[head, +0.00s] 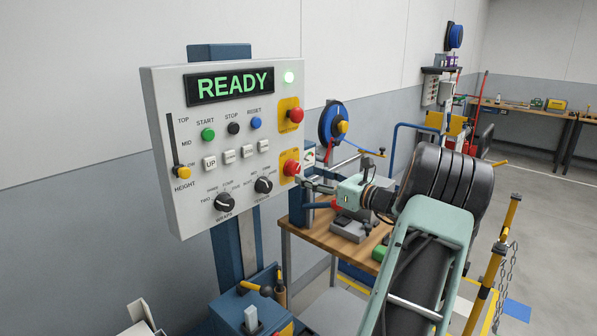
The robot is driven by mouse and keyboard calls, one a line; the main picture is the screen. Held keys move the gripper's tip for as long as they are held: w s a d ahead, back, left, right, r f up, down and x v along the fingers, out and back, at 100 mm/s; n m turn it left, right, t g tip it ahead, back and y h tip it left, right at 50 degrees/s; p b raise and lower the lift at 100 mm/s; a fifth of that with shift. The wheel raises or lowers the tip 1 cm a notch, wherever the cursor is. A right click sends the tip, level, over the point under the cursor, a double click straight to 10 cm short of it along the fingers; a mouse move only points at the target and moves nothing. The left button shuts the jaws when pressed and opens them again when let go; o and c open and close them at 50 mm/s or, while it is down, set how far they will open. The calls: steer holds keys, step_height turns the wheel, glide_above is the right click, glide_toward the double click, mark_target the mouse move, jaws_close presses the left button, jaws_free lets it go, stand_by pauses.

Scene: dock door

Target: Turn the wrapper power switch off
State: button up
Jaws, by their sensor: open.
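The wrapper control panel (160,120) is a light grey box on a blue column. A red rotary knob on a yellow plate (291,168), which looks like the power switch, sits at the panel's lower right. Its small markings are too small to read. My gripper (305,182) is open and empty, with its fingertips close to the knob at its lower right. I cannot tell whether they touch it.
A red mushroom button (296,115) sits above the knob. Black dials (264,185) and several push buttons are to its left. A wooden workbench (328,236) stands behind my arm. A yellow post (497,255) with a chain stands at right.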

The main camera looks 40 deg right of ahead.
mark_target(296, 171)
steer(key=w, duration=0.5)
steer(key=shift+w+a, duration=0.2)
steer(key=c, duration=1.2)
